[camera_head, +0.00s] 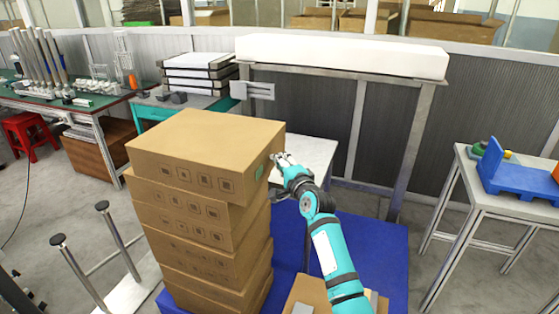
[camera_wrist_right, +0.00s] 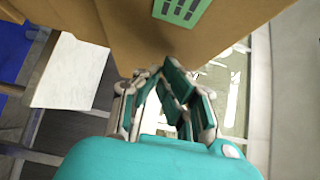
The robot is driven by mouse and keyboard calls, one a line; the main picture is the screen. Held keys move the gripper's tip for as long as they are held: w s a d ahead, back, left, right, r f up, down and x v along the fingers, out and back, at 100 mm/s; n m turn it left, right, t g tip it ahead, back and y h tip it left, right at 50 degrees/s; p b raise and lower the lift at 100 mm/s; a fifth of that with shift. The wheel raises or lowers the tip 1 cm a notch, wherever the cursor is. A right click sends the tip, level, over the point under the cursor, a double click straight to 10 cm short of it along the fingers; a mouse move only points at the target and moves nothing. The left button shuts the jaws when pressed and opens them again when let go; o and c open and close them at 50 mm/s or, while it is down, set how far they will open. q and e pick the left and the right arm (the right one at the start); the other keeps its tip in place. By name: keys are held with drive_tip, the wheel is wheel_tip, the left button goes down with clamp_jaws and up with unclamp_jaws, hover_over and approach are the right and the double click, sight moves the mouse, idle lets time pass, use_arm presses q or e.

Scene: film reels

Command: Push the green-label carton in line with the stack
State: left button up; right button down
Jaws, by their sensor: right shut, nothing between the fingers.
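The green-label carton (camera_head: 205,145) is the top brown box of the stack (camera_head: 200,250). It sits askew, with its right end sticking out past the boxes below. Its green label (camera_head: 262,168) is on the right end face and also shows at the top of the right wrist view (camera_wrist_right: 181,9). My right gripper (camera_head: 277,159) is shut and empty, at that right end face near the label. In the right wrist view its fingertips (camera_wrist_right: 156,72) are close to the cardboard; I cannot tell whether they touch. My left gripper is out of view.
The stack stands on a blue platform (camera_head: 375,250). Another open-topped carton (camera_head: 305,290) is below my right arm.

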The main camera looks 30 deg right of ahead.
drive_tip(key=w+a, duration=0.4)
drive_tip(key=w, duration=0.1)
drive_tip(key=shift+a, duration=0.25)
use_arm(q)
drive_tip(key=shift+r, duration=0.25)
use_arm(e)
drive_tip(key=shift+s, duration=0.1)
use_arm(q)
drive_tip(key=shift+p, duration=0.3)
use_arm(e)
drive_tip(key=shift+d, duration=0.1)
